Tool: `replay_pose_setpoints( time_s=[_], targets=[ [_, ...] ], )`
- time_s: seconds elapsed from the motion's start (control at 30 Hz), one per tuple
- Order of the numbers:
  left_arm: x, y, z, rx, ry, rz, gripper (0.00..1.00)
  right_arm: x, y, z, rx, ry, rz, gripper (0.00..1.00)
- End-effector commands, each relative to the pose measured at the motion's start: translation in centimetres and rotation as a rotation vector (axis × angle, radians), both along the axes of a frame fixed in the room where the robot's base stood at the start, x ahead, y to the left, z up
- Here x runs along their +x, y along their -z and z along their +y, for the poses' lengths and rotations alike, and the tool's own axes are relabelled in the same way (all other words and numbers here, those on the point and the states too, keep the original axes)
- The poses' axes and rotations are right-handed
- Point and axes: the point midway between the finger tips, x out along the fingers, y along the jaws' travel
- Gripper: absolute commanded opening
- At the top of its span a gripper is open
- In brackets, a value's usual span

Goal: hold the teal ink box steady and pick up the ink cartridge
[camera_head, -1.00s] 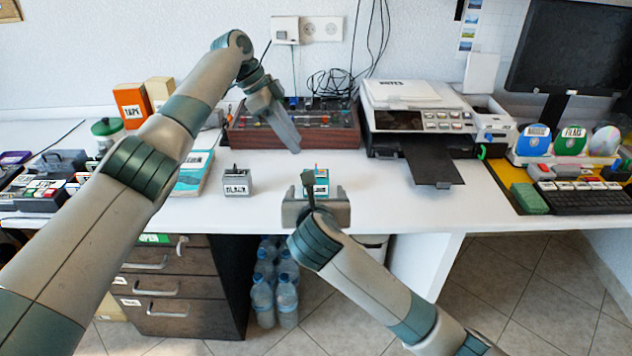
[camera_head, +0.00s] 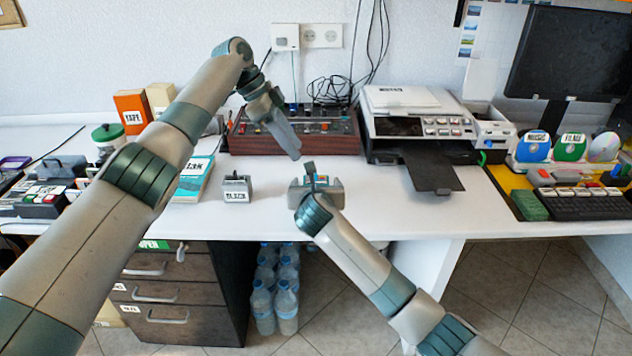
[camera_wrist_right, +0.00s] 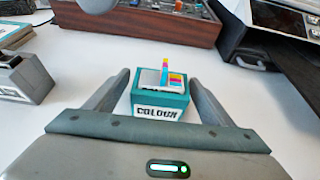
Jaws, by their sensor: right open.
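The teal ink box (camera_wrist_right: 160,100), labelled COLOUR, stands upright on the white desk. The ink cartridge (camera_wrist_right: 160,79), grey with cyan, magenta and yellow parts, sits in its top with a coloured tab sticking up. My right gripper (camera_head: 316,184) is open, with one finger on each side of the box; in the right wrist view both fingers (camera_wrist_right: 158,78) flank it, and I cannot tell whether they touch it. In the head view the gripper mostly hides the box. My left gripper (camera_head: 294,154) hangs above the desk behind the box, apart from it, its jaw opening not readable.
A grey box labelled BLACK (camera_head: 237,189) stands left of the teal box. A wooden control panel (camera_head: 300,143) lies behind. A printer (camera_head: 415,125) with its black tray (camera_head: 432,170) stands to the right. Clear desk lies between box and printer.

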Motion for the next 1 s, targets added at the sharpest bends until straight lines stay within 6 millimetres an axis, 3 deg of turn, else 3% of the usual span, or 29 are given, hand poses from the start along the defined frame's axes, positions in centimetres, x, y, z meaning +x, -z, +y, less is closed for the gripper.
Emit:
replay_pose_setpoints(
  time_s=[0.3, 0.67, 0.87, 1.0],
  targets=[
    [0.0, 0.0, 0.0, 0.0, 0.0, 0.0, 0.31, 2.2, 0.9, 0.0, 0.0, 0.0, -0.001, 0.76],
    [0.0, 0.0, 0.0, 0.0, 0.0, 0.0, 0.31, 2.4, 1.0, 0.0, 0.0, -0.001, -0.001, 0.76],
    [0.0, 0.0, 0.0, 0.0, 0.0, 0.0, 0.31, 2.4, 0.9, 0.0, 0.0, -0.001, -0.001, 0.32],
    [0.0, 0.0, 0.0, 0.001, -0.001, 0.0, 0.27, 2.4, 0.9, 0.0, 0.0, -0.001, -0.001, 0.32]
  ],
)
